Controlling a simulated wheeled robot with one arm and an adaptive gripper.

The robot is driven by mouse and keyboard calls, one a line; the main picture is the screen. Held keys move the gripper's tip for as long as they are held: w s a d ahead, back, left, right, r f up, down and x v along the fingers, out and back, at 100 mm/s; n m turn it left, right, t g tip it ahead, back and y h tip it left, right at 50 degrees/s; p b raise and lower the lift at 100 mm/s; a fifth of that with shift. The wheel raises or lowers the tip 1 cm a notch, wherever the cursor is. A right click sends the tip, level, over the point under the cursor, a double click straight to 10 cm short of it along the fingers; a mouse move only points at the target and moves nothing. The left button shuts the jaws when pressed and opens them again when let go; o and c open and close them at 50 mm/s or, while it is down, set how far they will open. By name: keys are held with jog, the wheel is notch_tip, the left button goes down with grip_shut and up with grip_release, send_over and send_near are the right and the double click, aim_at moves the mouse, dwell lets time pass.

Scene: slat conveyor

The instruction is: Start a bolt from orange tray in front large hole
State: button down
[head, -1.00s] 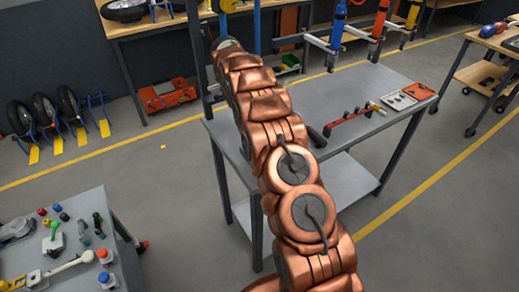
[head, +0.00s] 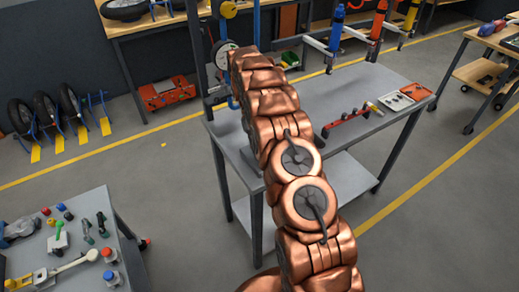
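A small orange-red tray (head: 417,91) lies near the right end of the grey table (head: 335,95). Whether it holds bolts is too small to tell. A pale plate with dark spots (head: 396,101) lies just left of it; I cannot tell if these are holes. My copper arm reaches from the bottom of the head view up and left over the table's left side. My gripper is not visible past the arm's far end. No large hole can be made out.
A red rail with dark pieces (head: 346,121) and a small yellowish cylinder (head: 373,106) lie left of the plate. A post with a white dial (head: 222,52) stands by the arm's far end. A parts-covered cart (head: 120,255) is at lower left. The table's middle is clear.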

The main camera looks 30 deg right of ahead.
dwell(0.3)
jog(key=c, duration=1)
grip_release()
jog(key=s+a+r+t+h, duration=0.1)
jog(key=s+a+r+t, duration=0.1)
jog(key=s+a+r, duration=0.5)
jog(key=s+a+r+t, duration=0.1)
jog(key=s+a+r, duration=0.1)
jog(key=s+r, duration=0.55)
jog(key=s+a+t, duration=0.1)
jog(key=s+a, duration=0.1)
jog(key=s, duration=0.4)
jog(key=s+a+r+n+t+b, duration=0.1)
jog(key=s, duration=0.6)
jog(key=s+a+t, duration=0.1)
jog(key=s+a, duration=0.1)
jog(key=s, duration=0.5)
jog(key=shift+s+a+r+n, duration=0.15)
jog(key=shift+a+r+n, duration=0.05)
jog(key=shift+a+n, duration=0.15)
